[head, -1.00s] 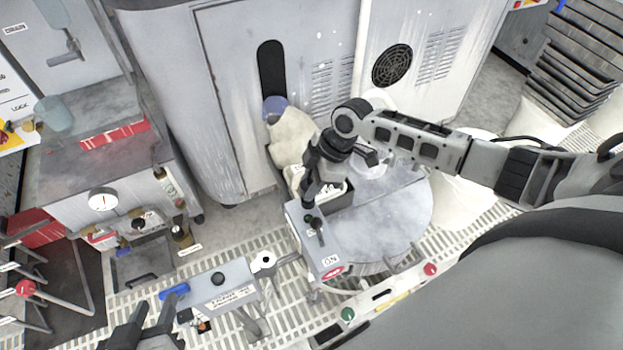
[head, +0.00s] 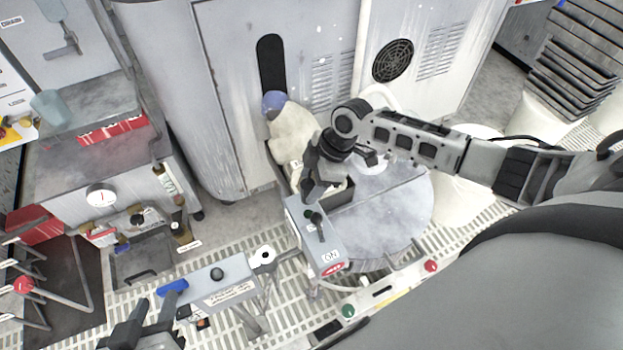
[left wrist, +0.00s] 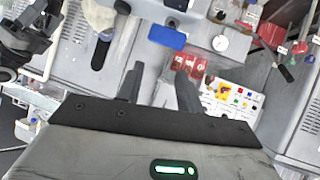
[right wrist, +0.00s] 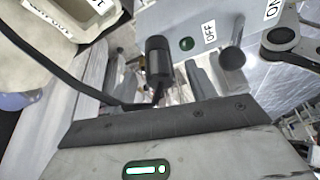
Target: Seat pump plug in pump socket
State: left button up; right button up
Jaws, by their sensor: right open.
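A black cylindrical plug (right wrist: 158,60) with a black cable stands between the spread fingers of my right gripper (right wrist: 158,85) in the right wrist view. I cannot tell whether a finger touches it. In the head view my right gripper (head: 312,188) is just above the far end of the grey control box (head: 303,230), partly hiding it. I cannot make out a pump socket clearly; the plug's lower end is hidden. My left gripper (head: 140,333) is at the lower left; in the left wrist view its fingers (left wrist: 157,85) are apart with nothing between them.
The box carries a black lever (right wrist: 232,58) and ON and OFF labels. A round grey platen (head: 385,215) lies right of it. A cream bag with a blue top (head: 290,130) stands behind. A grey bar with a blue block (head: 173,288) is near my left gripper.

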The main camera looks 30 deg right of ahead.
jog(key=shift+r, duration=0.2)
pick_arm(q)
jog(key=shift+w+r+p, duration=0.1)
jog(key=shift+r+p, duration=0.45)
jog(key=shift+p, duration=0.45)
pick_arm(e)
jog(key=v, duration=1.5)
jog(key=shift+r, duration=0.3)
jog(key=shift+s+d, duration=0.1)
jog(key=s+a+f+m+t+y, duration=0.2)
jog(key=s+a+f+m+t, duration=0.15)
jog(key=a+f, duration=0.6)
jog(key=s+a+r+m+t+h+p, duration=0.1)
jog(key=s+a+r+m+t+h, duration=0.1)
jog(key=s+a+m+t, duration=0.3)
jog(key=s+m, duration=0.2)
jog(key=m, duration=0.1)
jog(key=shift+s+r+p, duration=0.15)
jog(key=shift+p, duration=0.25)
pick_arm(q)
jog(key=shift+a+r, duration=0.2)
jog(key=shift+r, duration=0.1)
pick_arm(e)
jog(key=shift+s+d+r+m+t+h, duration=0.25)
jog(key=shift+s+m+t+h, duration=0.1)
jog(key=shift+m+t+h, duration=0.1)
jog(key=shift+c, duration=0.3)
